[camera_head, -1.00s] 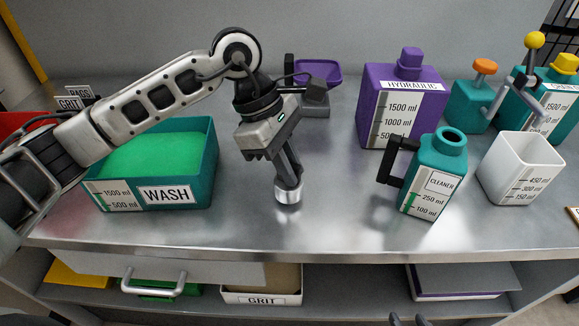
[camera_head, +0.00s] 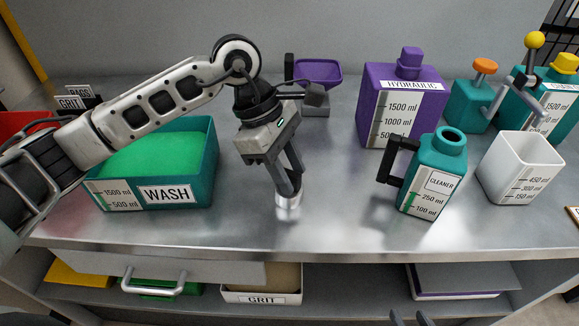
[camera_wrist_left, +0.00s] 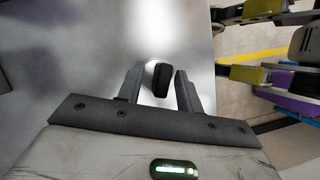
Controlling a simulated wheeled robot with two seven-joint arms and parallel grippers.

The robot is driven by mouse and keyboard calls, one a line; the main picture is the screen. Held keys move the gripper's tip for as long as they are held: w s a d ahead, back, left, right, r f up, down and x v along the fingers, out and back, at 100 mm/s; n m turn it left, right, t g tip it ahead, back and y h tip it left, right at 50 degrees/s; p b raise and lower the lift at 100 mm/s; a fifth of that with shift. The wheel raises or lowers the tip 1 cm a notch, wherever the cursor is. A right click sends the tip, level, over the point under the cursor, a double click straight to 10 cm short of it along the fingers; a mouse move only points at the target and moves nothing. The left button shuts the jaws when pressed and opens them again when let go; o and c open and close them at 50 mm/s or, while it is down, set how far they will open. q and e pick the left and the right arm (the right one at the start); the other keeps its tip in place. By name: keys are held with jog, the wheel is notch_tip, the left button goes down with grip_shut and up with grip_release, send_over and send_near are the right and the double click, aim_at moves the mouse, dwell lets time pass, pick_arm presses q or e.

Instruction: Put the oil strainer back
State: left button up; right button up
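A purple flared vessel (camera_head: 318,71), which looks like the oil strainer, is at the back behind my left gripper; a black upright part stands at its left. My left gripper (camera_head: 289,181) points down over the front middle of the table, its fingers apart. A small silver cylinder (camera_head: 288,205) stands on the table at the fingertips. In the left wrist view a dark block (camera_wrist_left: 158,78) shows between the fingers, with a gap on the right side. I cannot tell whether it belongs to the cylinder. Two dark tips at the head view's bottom edge may be my right gripper (camera_head: 408,319).
The green-filled WASH tub (camera_head: 208,165) is left of my left gripper. The purple HYDRAULIC container (camera_head: 370,98), teal CLEANER jug (camera_head: 447,160) and white measuring cup (camera_head: 515,165) stand to the right. The table between cylinder and jug is clear.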

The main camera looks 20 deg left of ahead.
pick_arm(q)
jog(key=v, duration=1.1)
jog(key=shift+a+r+b, duration=0.15)
jog(key=shift+r+b, duration=0.15)
jog(key=shift+r, duration=0.1)
jog(key=shift+f, duration=0.1)
